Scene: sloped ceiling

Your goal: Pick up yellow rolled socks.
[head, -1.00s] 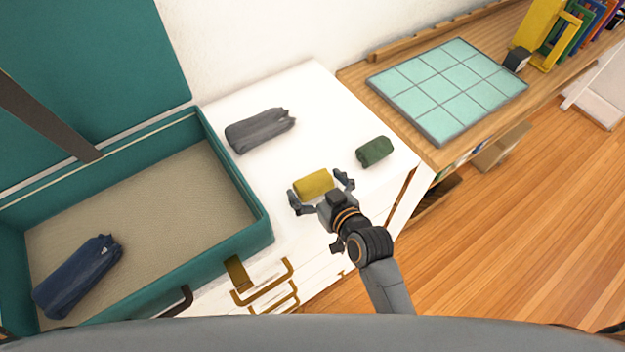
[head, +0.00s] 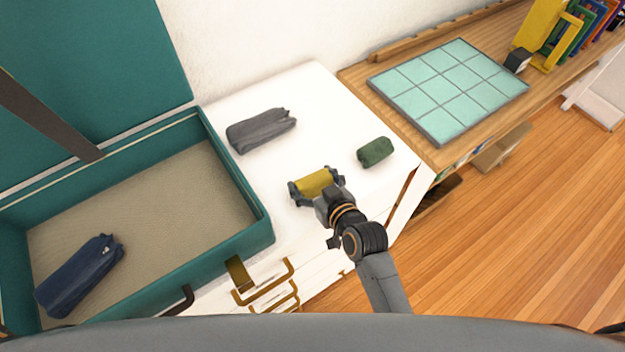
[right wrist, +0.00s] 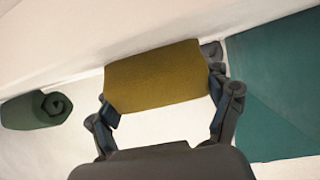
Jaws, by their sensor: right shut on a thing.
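The yellow rolled socks (head: 313,183) lie on the white dresser top, near its front edge. My right gripper (head: 317,186) is shut on them, with one finger at each end of the roll. In the right wrist view the yellow rolled socks (right wrist: 156,77) sit between the two fingers (right wrist: 162,100). I cannot tell whether the roll is lifted off the surface. My left gripper is not in view.
A green roll (head: 375,152) lies right of the socks, and a folded grey garment (head: 262,130) behind left. An open teal suitcase (head: 262,225) at left holds a folded blue garment (head: 80,275). A wooden desk with a tiled panel (head: 447,88) stands at right.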

